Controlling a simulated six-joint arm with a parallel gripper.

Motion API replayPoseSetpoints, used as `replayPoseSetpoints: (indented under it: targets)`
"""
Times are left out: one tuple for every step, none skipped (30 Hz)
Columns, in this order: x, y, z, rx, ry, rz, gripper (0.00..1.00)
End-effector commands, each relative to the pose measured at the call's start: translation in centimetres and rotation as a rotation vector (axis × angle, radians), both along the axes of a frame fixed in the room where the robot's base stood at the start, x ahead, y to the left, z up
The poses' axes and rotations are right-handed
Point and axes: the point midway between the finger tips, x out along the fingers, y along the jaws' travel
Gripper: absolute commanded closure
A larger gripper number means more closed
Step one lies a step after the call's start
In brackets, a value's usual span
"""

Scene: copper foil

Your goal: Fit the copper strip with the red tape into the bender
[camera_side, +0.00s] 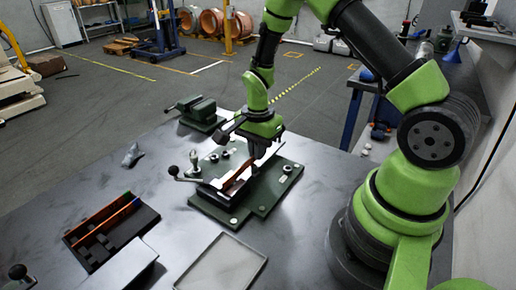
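The bender (262,207) is a green plate with a dark clamp block and a ball-ended lever, lying on the grey table. A copper strip (238,179) lies slantwise at the bender's dark block, and its upper right end runs up to my gripper (259,160). My gripper points down over the bender; its fingertips are small and dark, so I cannot tell whether they grip the strip. No tape colour is clear on this strip, and I cannot tell how deep it sits. Another copper strip (112,217) with a blue mark near its end lies in the black rack (148,221) at left.
A green vise (202,113) stands at the table's back edge. A grey shallow tray (222,264) lies in front of the bender, with a metal block (122,268) to its left. A small grey object (132,155) lies behind the rack. The table between rack and bender is clear.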

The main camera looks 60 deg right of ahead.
Motion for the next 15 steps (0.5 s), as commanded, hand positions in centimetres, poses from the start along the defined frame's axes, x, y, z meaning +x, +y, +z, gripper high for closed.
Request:
replayPoseSetpoints:
  targets:
    - [0.01,0.0,0.01,0.0,0.0,0.0,1.0]
    - [0.01,0.0,0.01,0.0,0.0,0.0,1.0]
    - [0.01,-0.01,0.01,0.0,0.0,0.0,1.0]
    - [0.01,-0.01,0.01,0.0,0.0,0.0,1.0]
    - [0.01,-0.01,0.0,0.0,0.0,0.0,1.0]
    - [0.01,-0.01,-0.02,0.0,0.0,0.0,1.0]
    - [0.01,-0.01,-0.04,0.0,0.0,0.0,1.0]
    - [0.0,-0.01,-0.06,0.0,0.0,0.0,1.0]
    - [0.0,-0.01,-0.1,0.0,0.0,0.0,1.0]
    - [0.01,-0.01,-0.14,0.0,0.0,0.0,1.0]
    - [0.01,-0.01,-0.17,0.0,0.0,0.0,1.0]
    - [0.01,-0.01,-0.22,0.0,0.0,0.0,1.0]
    - [0.01,-0.01,-0.26,0.0,0.0,0.0,1.0]
    - [0.01,-0.01,-0.29,0.0,0.0,0.0,1.0]
    - [0.02,-0.01,-0.34,0.0,-0.001,0.0,1.0]
